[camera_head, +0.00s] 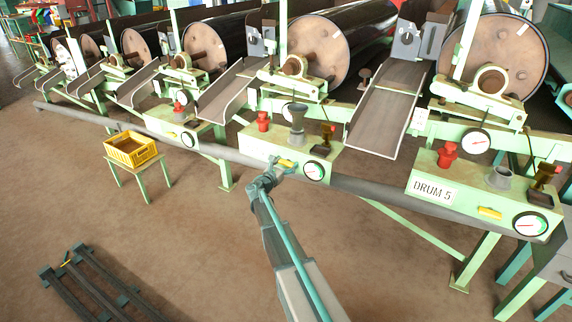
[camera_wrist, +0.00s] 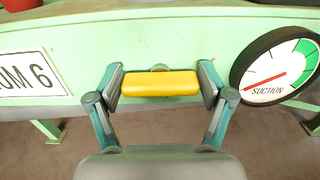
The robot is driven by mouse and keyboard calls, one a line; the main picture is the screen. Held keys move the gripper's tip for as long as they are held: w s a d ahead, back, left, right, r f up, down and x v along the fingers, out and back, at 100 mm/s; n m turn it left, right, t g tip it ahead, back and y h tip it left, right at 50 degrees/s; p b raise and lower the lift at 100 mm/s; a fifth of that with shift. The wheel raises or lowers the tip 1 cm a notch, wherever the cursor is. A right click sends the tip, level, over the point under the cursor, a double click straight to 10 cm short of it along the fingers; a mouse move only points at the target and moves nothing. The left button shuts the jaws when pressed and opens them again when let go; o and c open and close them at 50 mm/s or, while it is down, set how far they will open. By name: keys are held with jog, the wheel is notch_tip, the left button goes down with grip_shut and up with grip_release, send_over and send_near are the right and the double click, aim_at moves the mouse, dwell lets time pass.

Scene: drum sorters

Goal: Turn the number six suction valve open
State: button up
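The yellow suction valve handle (camera_wrist: 160,84) lies crosswise on the front of a pale green panel (camera_wrist: 190,35). A partly cut-off sign ending in "UM 6" (camera_wrist: 28,76) is to its left. A round suction gauge (camera_wrist: 273,68) is to its right, its red needle pointing lower left, away from the green band. In the head view the handle (camera_head: 287,163) is partly behind my gripper (camera_head: 278,168). My gripper (camera_wrist: 162,87) is open, with one finger at each end of the handle. The left finger is very close to it; I cannot tell whether it touches. A small gap shows at the right.
The Drum 5 panel (camera_head: 470,200) at right has its own yellow handle (camera_head: 490,213) and gauge (camera_head: 530,224). A long grey pipe (camera_head: 230,155) runs along the machines' front. A yellow crate (camera_head: 118,152) sits on a green stool. A dark rack (camera_head: 85,277) lies on otherwise clear floor.

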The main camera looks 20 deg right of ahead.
jog(key=c, duration=0.6)
